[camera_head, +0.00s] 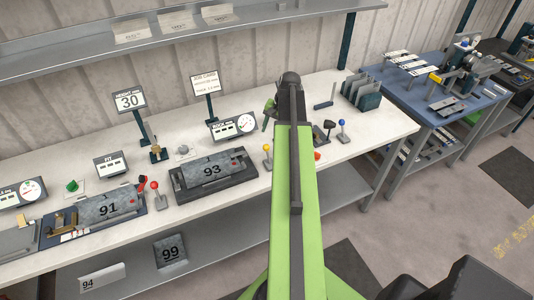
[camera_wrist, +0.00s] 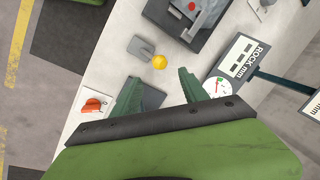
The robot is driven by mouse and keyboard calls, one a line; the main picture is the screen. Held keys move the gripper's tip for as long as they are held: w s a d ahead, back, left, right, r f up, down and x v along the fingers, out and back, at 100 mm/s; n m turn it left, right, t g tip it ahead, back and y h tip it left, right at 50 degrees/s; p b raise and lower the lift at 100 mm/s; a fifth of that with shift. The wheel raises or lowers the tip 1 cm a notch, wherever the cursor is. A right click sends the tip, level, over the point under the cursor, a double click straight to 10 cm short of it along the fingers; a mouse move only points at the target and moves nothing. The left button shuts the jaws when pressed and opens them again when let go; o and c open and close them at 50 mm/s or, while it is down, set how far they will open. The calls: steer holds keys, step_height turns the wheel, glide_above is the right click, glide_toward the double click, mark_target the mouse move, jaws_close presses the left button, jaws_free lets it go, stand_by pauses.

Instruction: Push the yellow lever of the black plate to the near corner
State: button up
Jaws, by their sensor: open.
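The yellow lever (camera_head: 267,149) has a round yellow knob and stands at the right end of the black plate (camera_head: 181,194), which carries a grey block marked 93 (camera_head: 212,171). In the wrist view the yellow knob (camera_wrist: 159,62) is just beyond my fingertips, above a small grey base plate. The black plate (camera_wrist: 168,17) and part of the grey block show at the top. My gripper (camera_wrist: 157,76) is open and empty, its two green fingers spread on either side below the knob. In the head view my arm hides most of the gripper.
A ROCK mm gauge (camera_wrist: 238,65) stands close right of my fingers in the wrist view. An orange-red knob (camera_wrist: 92,104) is at left. In the head view a red lever (camera_head: 155,186) and a blue lever (camera_head: 342,125) stand on the white bench. A shelf (camera_head: 180,36) runs behind.

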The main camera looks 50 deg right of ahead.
mark_target(267, 145)
steer(key=b+x, duration=0.8)
steer(key=x, duration=0.2)
steer(key=shift+r, duration=0.15)
steer(key=c, duration=1.1)
jaws_close()
steer(key=shift+a, duration=0.1)
